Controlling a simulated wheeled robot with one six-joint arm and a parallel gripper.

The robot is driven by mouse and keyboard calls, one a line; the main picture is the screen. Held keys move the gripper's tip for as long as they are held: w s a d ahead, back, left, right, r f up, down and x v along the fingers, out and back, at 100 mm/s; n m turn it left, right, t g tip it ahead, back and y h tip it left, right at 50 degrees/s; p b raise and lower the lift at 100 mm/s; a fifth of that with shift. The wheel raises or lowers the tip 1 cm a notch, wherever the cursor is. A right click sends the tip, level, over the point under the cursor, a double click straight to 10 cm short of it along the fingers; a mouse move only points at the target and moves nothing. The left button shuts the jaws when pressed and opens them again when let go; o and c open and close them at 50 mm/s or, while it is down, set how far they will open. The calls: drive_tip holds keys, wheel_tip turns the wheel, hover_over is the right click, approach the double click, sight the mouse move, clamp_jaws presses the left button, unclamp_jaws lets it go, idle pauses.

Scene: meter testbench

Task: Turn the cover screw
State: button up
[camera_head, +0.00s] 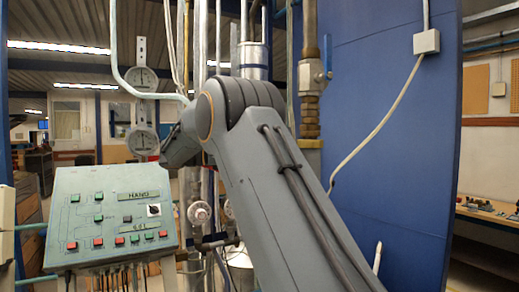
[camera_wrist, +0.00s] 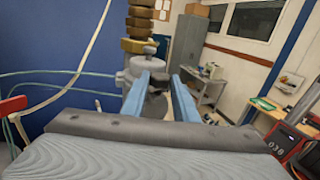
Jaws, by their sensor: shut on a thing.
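In the wrist view, my gripper (camera_wrist: 160,83) has two blue fingers reaching forward, shut on a small dark piece between their tips. This piece appears to be the cover screw (camera_wrist: 158,78); the fingers hide most of it. Just behind it stands a grey rounded housing (camera_wrist: 134,70), below a stack of brass fittings (camera_wrist: 139,28). The near finger overlaps part of the housing. In the head view, my arm hides the fingertips and the screw.
In the head view, a green control panel (camera_head: 112,215) stands at the left, with two round gauges (camera_head: 142,110) above it. A large blue wall (camera_head: 390,130) and a vertical pipe with brass fittings (camera_head: 309,100) are at the right. Pipes crowd the middle.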

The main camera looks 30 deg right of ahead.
idle(0.4)
drive_tip(key=o, duration=1.1)
drive_tip(key=shift+c, duration=0.2)
drive_tip(key=shift+s+f+n+t+b, duration=0.1)
drive_tip(key=shift+n+t+b, duration=0.55)
drive_tip(key=shift+b, duration=0.9)
drive_tip(key=s+a+n+t+y+b, duration=0.1)
drive_tip(key=s+a+n+t+b, duration=0.6)
drive_tip(key=t+b, duration=0.6)
wheel_tip(320, 180, down, 29)
drive_tip(key=s+m+g+y+p, duration=0.2)
drive_tip(key=m+g+y, duration=0.2)
drive_tip(key=y, duration=0.3)
drive_tip(key=shift+a+m+y, duration=0.35)
drive_tip(key=shift+m+y, duration=0.05)
drive_tip(key=shift+m, duration=0.05)
